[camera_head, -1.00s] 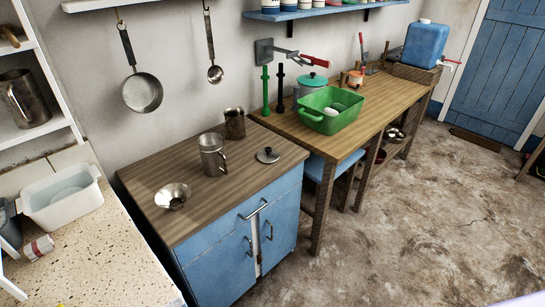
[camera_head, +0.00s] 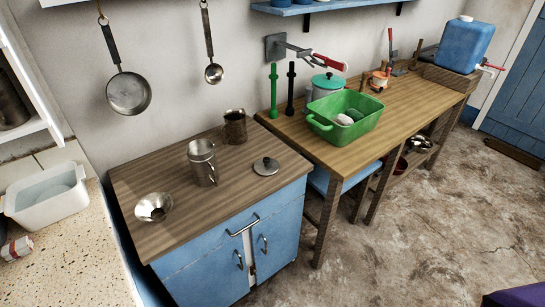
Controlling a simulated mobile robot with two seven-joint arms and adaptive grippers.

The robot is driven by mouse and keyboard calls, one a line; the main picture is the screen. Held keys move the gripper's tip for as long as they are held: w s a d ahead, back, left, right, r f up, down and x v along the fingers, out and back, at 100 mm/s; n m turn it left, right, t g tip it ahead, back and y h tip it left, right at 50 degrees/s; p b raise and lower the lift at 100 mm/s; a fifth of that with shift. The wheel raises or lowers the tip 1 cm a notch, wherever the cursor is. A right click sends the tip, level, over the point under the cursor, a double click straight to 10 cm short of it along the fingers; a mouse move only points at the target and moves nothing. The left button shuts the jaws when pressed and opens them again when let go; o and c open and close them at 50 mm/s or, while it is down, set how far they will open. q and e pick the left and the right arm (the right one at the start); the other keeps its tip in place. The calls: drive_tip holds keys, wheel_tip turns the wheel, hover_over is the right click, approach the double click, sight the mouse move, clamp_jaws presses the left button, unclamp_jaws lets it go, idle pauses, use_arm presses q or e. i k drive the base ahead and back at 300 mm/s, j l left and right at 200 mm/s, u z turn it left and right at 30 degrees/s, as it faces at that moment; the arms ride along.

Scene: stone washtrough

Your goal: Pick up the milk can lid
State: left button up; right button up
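A small round grey metal lid with a dark knob (camera_head: 266,165) lies flat on the brown wooden top of the blue cabinet (camera_head: 150,238), towards its right side. It looks like the milk can lid. A shiny metal can with a handle (camera_head: 202,165) stands upright to its left. A darker metal jug (camera_head: 235,127) stands behind, near the wall. Neither of my grippers shows in the head view, so I cannot see their state.
A metal funnel or bowl (camera_head: 153,207) sits at the cabinet's left. A green basin (camera_head: 350,112) and a teal-lidded pot (camera_head: 328,83) stand on the wooden bench to the right. A pan (camera_head: 128,94) and ladle (camera_head: 213,73) hang above. The cabinet top's front is clear.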

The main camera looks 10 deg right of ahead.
sight(266, 166)
drive_tip(key=i+l, duration=0.15)
drive_tip(key=l, duration=0.2)
drive_tip(key=i+l+u, duration=0.1)
drive_tip(key=l, duration=0.25)
drive_tip(key=i+l+u, duration=0.1)
drive_tip(key=i+l, duration=0.15)
drive_tip(key=l, duration=0.1)
